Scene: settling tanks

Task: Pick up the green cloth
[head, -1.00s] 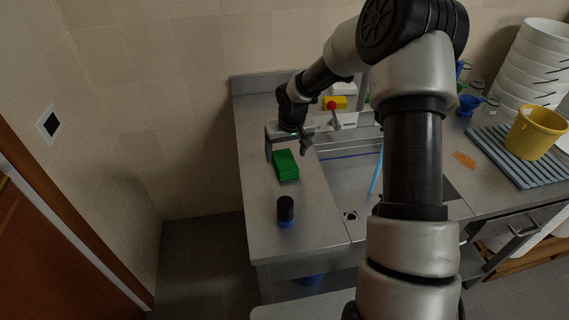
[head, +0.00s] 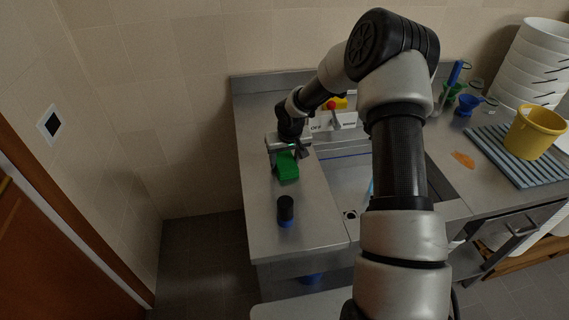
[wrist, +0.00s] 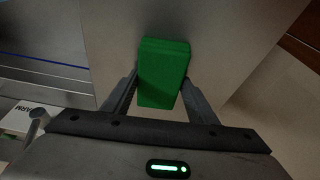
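The green cloth (head: 288,170) is a folded block lying on the left part of the steel counter. In the wrist view the green cloth (wrist: 163,72) lies between the two fingers of my gripper (wrist: 160,95). A finger stands on each side of it, with a narrow gap visible on the right side. In the head view my gripper (head: 287,152) is at the cloth's far end and hides part of it. The gripper is open; whether the fingertips reach down beside the cloth is hard to tell.
A dark bottle with a blue base (head: 286,210) stands nearer the counter's front edge. The sink (head: 350,190) lies to the right. A tap with a red knob (head: 332,105) is behind. A yellow bucket (head: 536,132) stands on a grey rack (head: 505,155) far right.

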